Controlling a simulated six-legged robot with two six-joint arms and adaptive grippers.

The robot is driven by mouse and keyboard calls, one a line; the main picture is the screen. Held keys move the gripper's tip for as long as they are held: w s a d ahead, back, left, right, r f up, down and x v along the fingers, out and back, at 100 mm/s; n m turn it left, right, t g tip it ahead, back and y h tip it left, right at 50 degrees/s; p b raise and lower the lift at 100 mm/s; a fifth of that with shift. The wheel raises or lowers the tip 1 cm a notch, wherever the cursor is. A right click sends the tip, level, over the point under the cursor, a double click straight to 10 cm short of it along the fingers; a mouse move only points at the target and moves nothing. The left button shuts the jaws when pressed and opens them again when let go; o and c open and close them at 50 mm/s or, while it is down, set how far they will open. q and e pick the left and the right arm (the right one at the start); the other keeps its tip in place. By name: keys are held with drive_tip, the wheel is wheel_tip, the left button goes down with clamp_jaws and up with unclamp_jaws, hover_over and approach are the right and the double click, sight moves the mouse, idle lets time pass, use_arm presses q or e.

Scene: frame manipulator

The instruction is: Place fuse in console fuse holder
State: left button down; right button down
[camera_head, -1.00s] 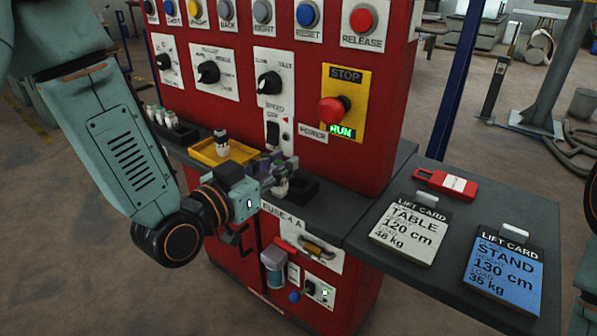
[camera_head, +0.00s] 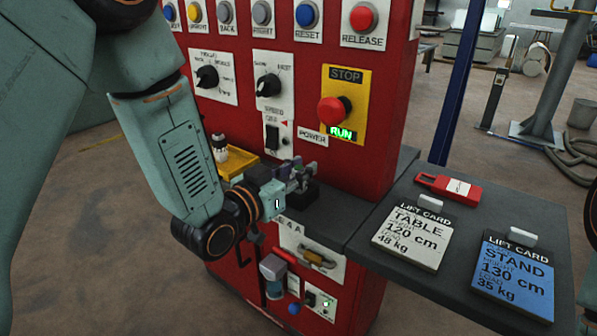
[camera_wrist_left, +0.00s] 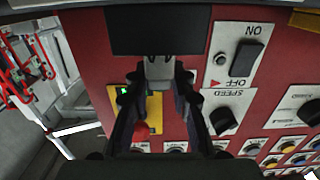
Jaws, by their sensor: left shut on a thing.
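My left gripper (camera_head: 299,173) is at the console's front shelf, over a small black box (camera_head: 303,194). In the left wrist view the fingers (camera_wrist_left: 158,84) are closed around a small pale grey piece (camera_wrist_left: 158,68), likely the fuse; its shape is mostly hidden by the fingers. A black block (camera_wrist_left: 158,30) lies just beyond the fingertips there. I cannot tell whether the piece touches the box. A "4 A" label (camera_head: 291,229) is on the shelf front, above a white panel with a brass-coloured part (camera_head: 318,258). My right gripper is not in view.
A yellow tray (camera_head: 240,160) with a dark-topped item (camera_head: 218,147) stands behind my left arm. The red console (camera_head: 300,155) rises behind the shelf, with a stop button (camera_head: 334,110).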

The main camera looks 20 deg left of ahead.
use_arm(q)
drive_tip(key=shift+s+f, duration=0.1)
drive_tip(key=c, duration=1.2)
unclamp_jaws()
drive_tip(key=shift+o, duration=0.2)
drive_tip(key=shift+r, duration=0.2)
drive_tip(key=p+v, duration=0.4)
drive_tip(key=v, duration=0.8)
drive_tip(key=shift+p, duration=0.3)
